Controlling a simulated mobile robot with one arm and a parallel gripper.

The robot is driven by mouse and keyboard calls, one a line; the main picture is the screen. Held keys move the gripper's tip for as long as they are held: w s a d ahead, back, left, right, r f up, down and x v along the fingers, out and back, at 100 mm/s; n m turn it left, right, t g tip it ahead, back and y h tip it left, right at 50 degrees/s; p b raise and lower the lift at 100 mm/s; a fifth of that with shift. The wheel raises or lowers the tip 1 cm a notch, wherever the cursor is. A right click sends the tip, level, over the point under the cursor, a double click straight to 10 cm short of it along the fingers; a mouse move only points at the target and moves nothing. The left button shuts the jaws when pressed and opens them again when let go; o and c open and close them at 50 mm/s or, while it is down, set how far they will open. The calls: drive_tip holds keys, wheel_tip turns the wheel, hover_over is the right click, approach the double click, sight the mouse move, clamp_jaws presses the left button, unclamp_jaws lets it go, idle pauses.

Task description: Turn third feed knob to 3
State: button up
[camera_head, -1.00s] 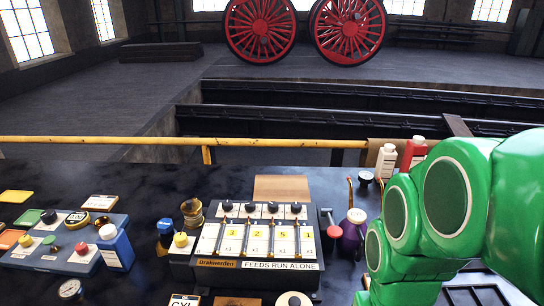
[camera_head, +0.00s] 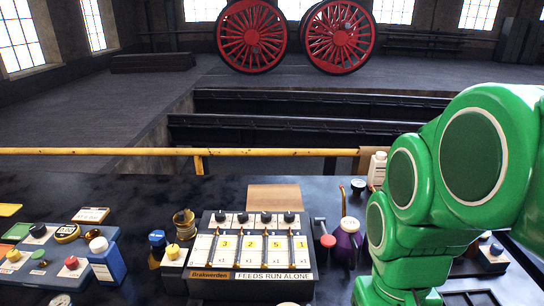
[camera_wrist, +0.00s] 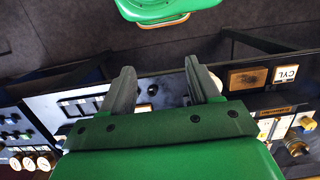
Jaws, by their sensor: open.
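The third feed knob from the left (camera_head: 266,217) is above a strip marked 5; the other strips show 3, 2 and 1. The knob's pointer setting is too small to read. My gripper (camera_wrist: 160,75) is open and empty in the wrist view, its two grey fingers apart. My green arm is right of the box in the head view; its fingers are not discernible there.
Right of the box are a red-ended lever (camera_head: 327,240) and a purple can (camera_head: 349,235). A yellow rail (camera_head: 100,152) runs behind the bench.

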wheel_tip(320, 180, up, 12)
drive_tip(key=w+a+r+n, duration=0.2)
drive_tip(key=w+r+n, duration=0.15)
drive_tip(key=w, duration=0.75)
drive_tip(key=n+t, duration=0.2)
drive_tip(key=n, duration=0.8)
hover_over(266, 214)
wheel_tip(266, 214, down, 3)
wheel_tip(266, 214, down, 26)
drive_tip(key=shift+f, duration=0.2)
drive_tip(key=c, duration=1)
drive_tip(key=shift+c, duration=0.2)
